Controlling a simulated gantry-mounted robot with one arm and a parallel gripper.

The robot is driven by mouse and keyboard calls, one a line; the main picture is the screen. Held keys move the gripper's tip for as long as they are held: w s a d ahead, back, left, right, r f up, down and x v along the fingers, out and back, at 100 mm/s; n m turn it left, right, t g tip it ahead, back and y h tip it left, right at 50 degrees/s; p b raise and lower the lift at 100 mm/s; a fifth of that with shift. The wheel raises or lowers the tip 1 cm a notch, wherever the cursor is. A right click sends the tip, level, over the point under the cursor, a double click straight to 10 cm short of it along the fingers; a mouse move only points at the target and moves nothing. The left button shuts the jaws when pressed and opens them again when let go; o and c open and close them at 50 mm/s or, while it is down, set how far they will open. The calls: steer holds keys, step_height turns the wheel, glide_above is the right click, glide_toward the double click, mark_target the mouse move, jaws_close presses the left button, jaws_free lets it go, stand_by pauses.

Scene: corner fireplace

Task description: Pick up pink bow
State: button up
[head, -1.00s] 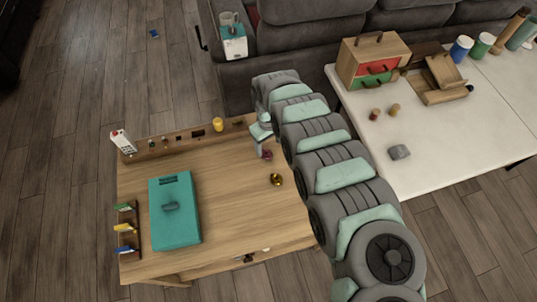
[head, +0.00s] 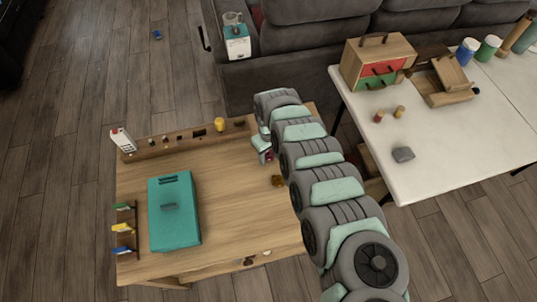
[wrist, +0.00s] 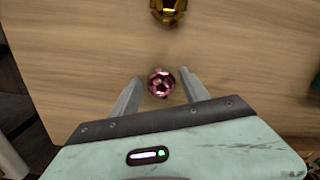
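The pink bow (wrist: 161,83) is a small shiny pink rosette on the wooden table (head: 235,200). In the wrist view it lies between the tips of my gripper (wrist: 158,88), with a gap to each finger. The two fingers are spread, so my gripper is open. Whether they are down at the bow's height is unclear. In the head view my gripper (head: 268,157) is over the table's right part, and the pink bow (head: 270,155) shows only as a small patch beside it.
A gold bow (wrist: 169,8) lies close by; it also shows in the head view (head: 278,181). A teal box (head: 174,225) lies on the table's left side. A yellow cup (head: 219,124) and small items line the back ledge. The table's middle is clear.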

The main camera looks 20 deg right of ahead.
steer(key=c, duration=0.7)
steer(key=shift+c, duration=0.2)
